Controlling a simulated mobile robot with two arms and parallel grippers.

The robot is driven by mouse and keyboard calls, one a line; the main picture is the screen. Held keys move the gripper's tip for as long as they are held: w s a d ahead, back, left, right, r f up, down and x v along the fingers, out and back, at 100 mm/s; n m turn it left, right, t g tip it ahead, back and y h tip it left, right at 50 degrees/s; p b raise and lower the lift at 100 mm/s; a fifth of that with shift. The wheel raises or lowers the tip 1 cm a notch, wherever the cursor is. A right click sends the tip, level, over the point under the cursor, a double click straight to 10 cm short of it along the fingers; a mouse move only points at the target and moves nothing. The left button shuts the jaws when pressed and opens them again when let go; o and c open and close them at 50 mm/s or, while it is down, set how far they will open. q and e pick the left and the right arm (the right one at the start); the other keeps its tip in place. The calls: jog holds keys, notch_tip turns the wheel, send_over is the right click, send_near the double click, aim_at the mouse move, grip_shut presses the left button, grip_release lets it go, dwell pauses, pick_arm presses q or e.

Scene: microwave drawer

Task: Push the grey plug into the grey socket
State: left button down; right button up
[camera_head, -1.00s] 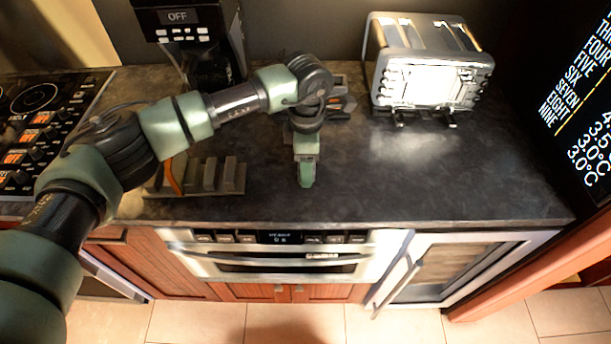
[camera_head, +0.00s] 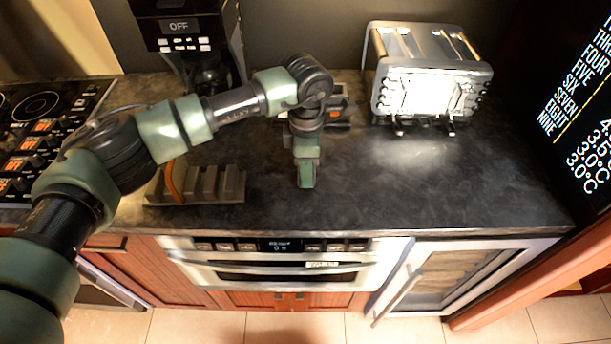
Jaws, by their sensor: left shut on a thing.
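I cannot make out a grey plug at the fingertips. A grey slotted block (camera_head: 208,186) with several raised parts and an orange strip stands to the left of the gripper, apart from it. A dark grey item with an orange part (camera_head: 337,106) lies behind my left wrist, partly hidden. I cannot tell which one is the grey socket. My right gripper is out of view.
A silver toaster (camera_head: 428,75) stands at the back right. A black coffee machine (camera_head: 195,45) stands at the back left. A stove (camera_head: 30,120) is at the far left. The countertop (camera_head: 430,195) right of the gripper is clear. A microwave drawer (camera_head: 285,265) sits below the edge.

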pick_arm(q)
jog(key=shift+r+p, duration=0.55)
jog(key=shift+r, duration=1.7)
